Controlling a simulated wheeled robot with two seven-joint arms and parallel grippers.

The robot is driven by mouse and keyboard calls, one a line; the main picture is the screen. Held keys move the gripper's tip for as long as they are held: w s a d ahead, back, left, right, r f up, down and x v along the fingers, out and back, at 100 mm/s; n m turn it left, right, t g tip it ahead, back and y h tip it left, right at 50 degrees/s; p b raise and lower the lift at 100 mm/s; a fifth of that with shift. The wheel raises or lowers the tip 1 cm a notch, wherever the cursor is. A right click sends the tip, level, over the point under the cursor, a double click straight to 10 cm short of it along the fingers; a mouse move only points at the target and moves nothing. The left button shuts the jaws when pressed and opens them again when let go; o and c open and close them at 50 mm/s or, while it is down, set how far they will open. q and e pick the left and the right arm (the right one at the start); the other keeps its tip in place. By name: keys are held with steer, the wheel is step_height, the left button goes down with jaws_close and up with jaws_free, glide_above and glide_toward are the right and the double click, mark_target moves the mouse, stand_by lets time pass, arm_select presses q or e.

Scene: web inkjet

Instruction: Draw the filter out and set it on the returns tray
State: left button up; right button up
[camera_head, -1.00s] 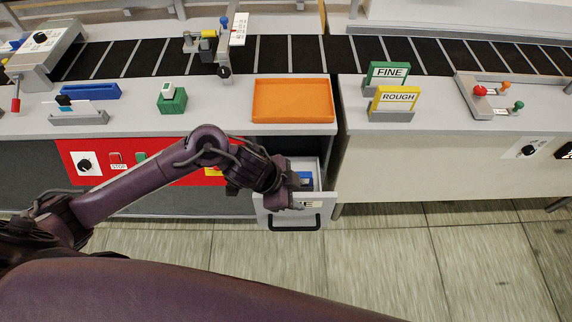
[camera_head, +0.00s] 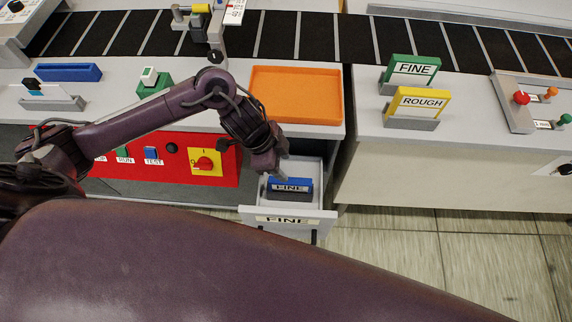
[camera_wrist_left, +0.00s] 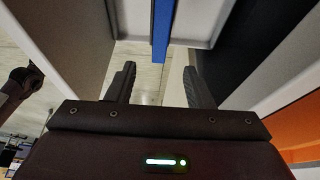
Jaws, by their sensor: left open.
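A blue filter (camera_head: 290,186) with a FINE label stands in an open grey drawer (camera_head: 312,172), whose front also reads FINE. An orange tray (camera_head: 298,118), without a readable label, lies empty on the counter above the drawer. My left gripper (camera_head: 270,174) is open, just above the drawer at the filter's upper left. In the left wrist view, its two fingers (camera_wrist_left: 160,84) are apart with nothing between them. The blue filter's edge (camera_wrist_left: 162,32) shows ahead of them, inside the pale drawer (camera_wrist_left: 200,28). My right gripper is not in view.
A green FINE block (camera_head: 412,70) and a yellow ROUGH block (camera_head: 418,104) stand on the right counter. A red control panel (camera_head: 217,150) with a yellow rotary switch is left of the drawer. A green block (camera_head: 152,84) stands behind my left arm. Dark conveyors run behind.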

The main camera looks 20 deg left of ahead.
mark_target(293, 184)
arm_select(q)
step_height(293, 184, down, 5)
steer(key=b, duration=0.4)
steer(key=shift+f, duration=0.1)
steer(key=shift+d+f, duration=0.25)
steer(key=shift+f, duration=0.3)
steer(key=shift+b+x, duration=0.55)
steer(key=shift+x, duration=2.65)
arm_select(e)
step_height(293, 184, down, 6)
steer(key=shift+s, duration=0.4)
arm_select(q)
steer(key=shift+c, duration=0.2)
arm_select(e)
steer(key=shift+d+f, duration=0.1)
arm_select(q)
steer(key=c, duration=0.7)
steer(key=o, duration=0.7)
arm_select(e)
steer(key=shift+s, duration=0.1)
arm_select(q)
steer(key=shift+o, duration=0.2)
